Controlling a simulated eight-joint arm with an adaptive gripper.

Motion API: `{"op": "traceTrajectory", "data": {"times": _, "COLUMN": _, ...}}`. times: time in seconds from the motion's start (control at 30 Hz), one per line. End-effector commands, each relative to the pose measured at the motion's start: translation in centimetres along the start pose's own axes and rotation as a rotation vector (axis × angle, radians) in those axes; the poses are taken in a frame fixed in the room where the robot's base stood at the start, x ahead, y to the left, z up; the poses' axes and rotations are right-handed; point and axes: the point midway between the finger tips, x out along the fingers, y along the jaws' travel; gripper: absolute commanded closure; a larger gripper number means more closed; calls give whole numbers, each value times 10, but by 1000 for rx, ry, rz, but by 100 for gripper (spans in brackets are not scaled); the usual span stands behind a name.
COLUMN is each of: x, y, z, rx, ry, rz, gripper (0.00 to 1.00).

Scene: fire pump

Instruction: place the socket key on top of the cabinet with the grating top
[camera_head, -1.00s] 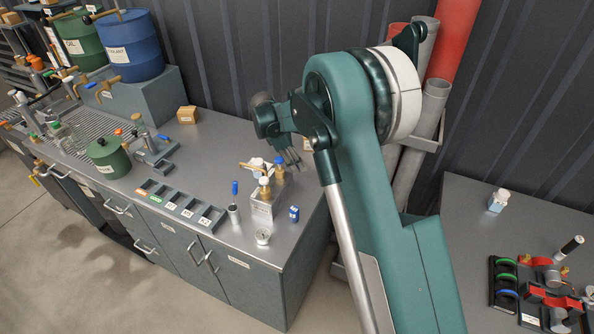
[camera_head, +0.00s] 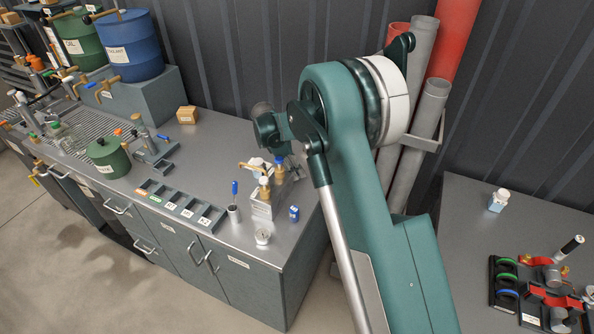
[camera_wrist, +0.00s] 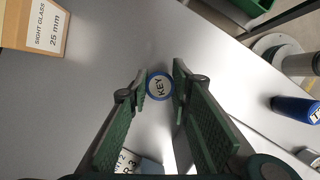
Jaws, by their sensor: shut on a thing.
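The socket key (camera_wrist: 160,84) shows in the wrist view as a round, pale end with a blue rim and the word KEY. It sits between the fingertips of my gripper (camera_wrist: 160,80), which is shut on it. In the head view my gripper (camera_head: 296,170) is over the right end of the grey bench, close behind the brass-fitted metal block; I cannot make out the key there. The cabinet with the grating top (camera_head: 92,122) stands at the left of the same row, with drums and tools on or behind it.
A green pot (camera_head: 108,157) is farther left. A sight glass box (camera_wrist: 38,28) is near my gripper.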

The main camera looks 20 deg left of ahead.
Motion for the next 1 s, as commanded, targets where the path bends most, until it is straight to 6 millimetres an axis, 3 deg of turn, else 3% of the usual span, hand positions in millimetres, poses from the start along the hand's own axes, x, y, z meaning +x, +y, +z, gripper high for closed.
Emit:
{"op": "traceTrajectory", "data": {"times": 0.07, "x": 3, "y": 0, "z": -1, "rx": 0, "ry": 0, "rz": 0, "gripper": 91}}
{"op": "traceTrajectory", "data": {"times": 0.1, "x": 2, "y": 0, "z": -1, "rx": 0, "ry": 0, "rz": 0, "gripper": 73}}
{"op": "traceTrajectory", "data": {"times": 0.13, "x": 2, "y": 0, "z": -1, "rx": 0, "ry": 0, "rz": 0, "gripper": 72}}
{"op": "traceTrajectory", "data": {"times": 0.63, "x": -3, "y": 0, "z": 1, "rx": 0, "ry": 0, "rz": 0, "gripper": 72}}
{"op": "traceTrajectory", "data": {"times": 1.0, "x": -47, "y": 0, "z": 0, "rx": -1, "ry": 0, "rz": 0, "gripper": 72}}
